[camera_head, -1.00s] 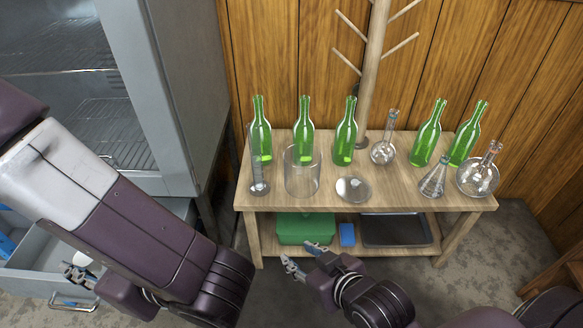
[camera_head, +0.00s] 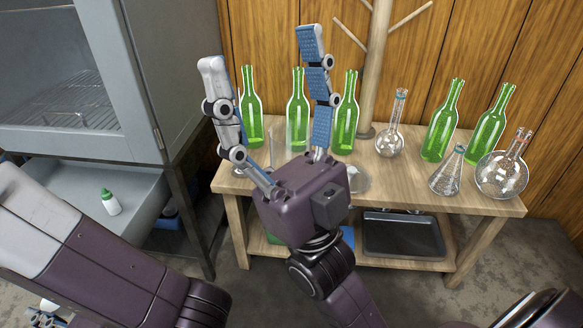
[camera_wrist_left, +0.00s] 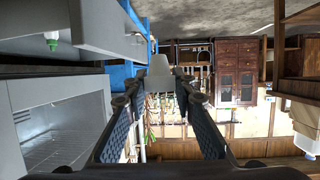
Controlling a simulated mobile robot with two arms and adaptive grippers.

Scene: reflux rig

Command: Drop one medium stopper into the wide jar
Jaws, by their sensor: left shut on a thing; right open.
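My left gripper (camera_head: 52,318) is at the bottom left edge of the head view, mostly cut off. In the left wrist view its fingers (camera_wrist_left: 160,82) are shut on a pale grey stopper (camera_wrist_left: 157,69), held at the fingertips. My right gripper (camera_head: 262,65) is large in the middle of the head view, open and empty, fingers pointing up. The wide jar (camera_head: 290,150), clear glass, stands on the wooden table behind the right gripper. It shows only faintly between the fingers, and its base is hidden.
Several green bottles (camera_head: 438,130) line the back of the table (camera_head: 415,185). Round flasks (camera_head: 501,175) and a conical flask (camera_head: 447,176) stand to the right. A wooden rack (camera_head: 378,60) rises behind. A grey drawer (camera_head: 135,205) at left holds a green-capped bottle (camera_head: 110,203).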

